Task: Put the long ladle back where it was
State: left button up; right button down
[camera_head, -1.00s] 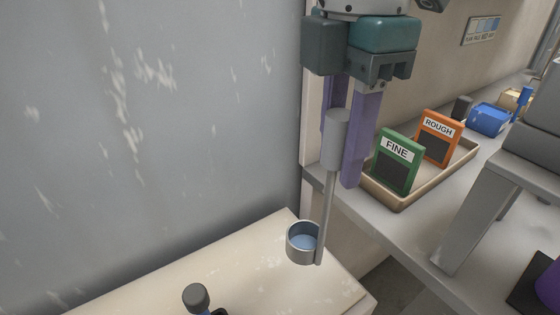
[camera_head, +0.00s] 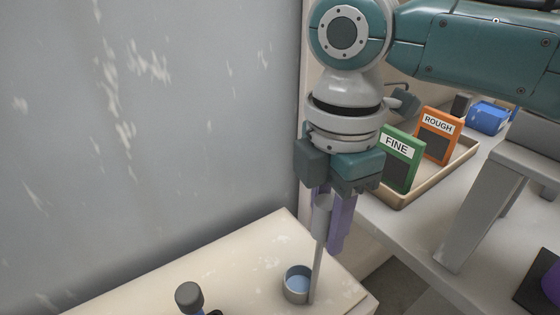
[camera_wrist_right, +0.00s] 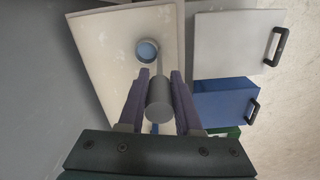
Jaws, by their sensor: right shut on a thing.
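The long ladle (camera_head: 318,262) has a grey cylindrical grip, a thin upright shaft and a round cup (camera_head: 297,284) with blue inside. My right gripper (camera_head: 329,222) is shut on the ladle's grip, its purple fingers on either side. The ladle hangs upright with its cup low over the cream surface (camera_head: 250,270). I cannot tell whether the cup touches that surface. In the right wrist view the grip (camera_wrist_right: 160,98) sits between the fingers and the cup (camera_wrist_right: 147,51) shows beyond it. My left gripper is not in view.
A dark-knobbed object (camera_head: 189,296) stands at the front of the cream surface. To the right, a shelf holds a tray (camera_head: 408,203) with a green FINE block (camera_head: 401,160) and an orange ROUGH block (camera_head: 437,136). A grey wall (camera_head: 150,130) rises at the left.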

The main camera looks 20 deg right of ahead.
jog(key=shift+f, duration=0.15)
jog(key=c, duration=0.6)
grip_release()
notch_tip(320, 180, up, 12)
jog(key=shift+r+p, duration=0.2)
jog(key=shift+p, duration=0.9)
jog(key=s+a+f+m+t+y, duration=0.2)
jog(key=s+a+f+m+y, duration=0.2)
jog(key=s+a+f+m, duration=0.4)
jog(key=s+d+f+m+t+h, duration=0.1)
jog(key=s+d+f+m+h, duration=0.2)
jog(key=s+d+m, duration=0.6)
jog(key=s+d, duration=0.1)
jog(key=d, duration=0.3)
jog(key=shift+d+m+t+h, duration=0.3)
jog(key=shift+m+h, duration=0.1)
